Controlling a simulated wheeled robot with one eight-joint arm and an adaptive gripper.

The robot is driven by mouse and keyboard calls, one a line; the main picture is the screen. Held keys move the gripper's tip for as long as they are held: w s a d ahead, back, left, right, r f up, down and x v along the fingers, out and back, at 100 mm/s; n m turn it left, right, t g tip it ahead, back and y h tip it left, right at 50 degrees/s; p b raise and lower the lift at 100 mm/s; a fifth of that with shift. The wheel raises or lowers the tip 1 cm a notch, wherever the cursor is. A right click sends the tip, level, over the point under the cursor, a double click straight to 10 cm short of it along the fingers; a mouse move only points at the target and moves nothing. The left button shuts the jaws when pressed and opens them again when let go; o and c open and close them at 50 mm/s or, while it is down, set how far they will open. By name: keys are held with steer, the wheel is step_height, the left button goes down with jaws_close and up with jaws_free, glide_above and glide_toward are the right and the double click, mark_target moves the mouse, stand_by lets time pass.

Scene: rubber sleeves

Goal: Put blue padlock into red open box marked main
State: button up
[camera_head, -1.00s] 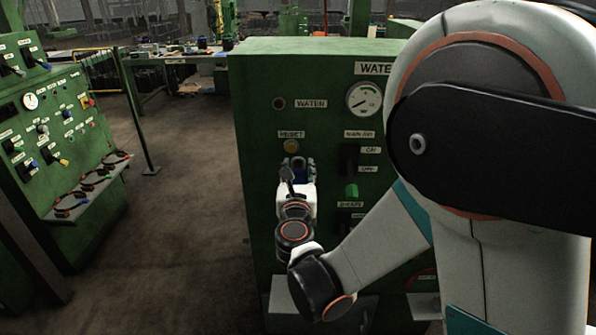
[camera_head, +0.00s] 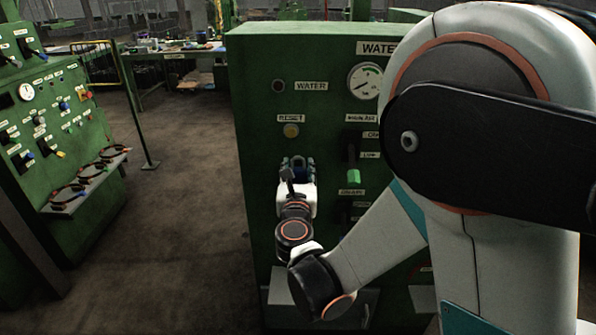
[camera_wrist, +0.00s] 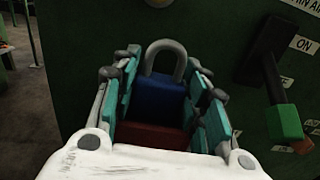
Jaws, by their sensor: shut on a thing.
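The blue padlock (camera_wrist: 158,98) with its grey shackle shows between the teal finger pads of my gripper (camera_wrist: 163,80) in the wrist view. My gripper is shut on it, with the shackle pointing away from the palm. A dark red surface (camera_wrist: 152,137) lies just below the blue body, between the fingers; I cannot tell whether it belongs to the padlock. In the head view my gripper (camera_head: 298,162) is in front of the green panel, with a little of the blue padlock (camera_head: 299,173) visible. I cannot make out a red open box marked main.
The green panel (camera_head: 250,150) carries a WATER label, a gauge (camera_head: 365,80), a yellow button (camera_head: 291,131) and a green-ended lever (camera_head: 353,176) right of my gripper. Another green console (camera_head: 60,130) stands left, with clear floor between.

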steer(key=shift+f, duration=0.25)
steer(key=o, duration=1.2)
steer(key=shift+s+d, duration=0.1)
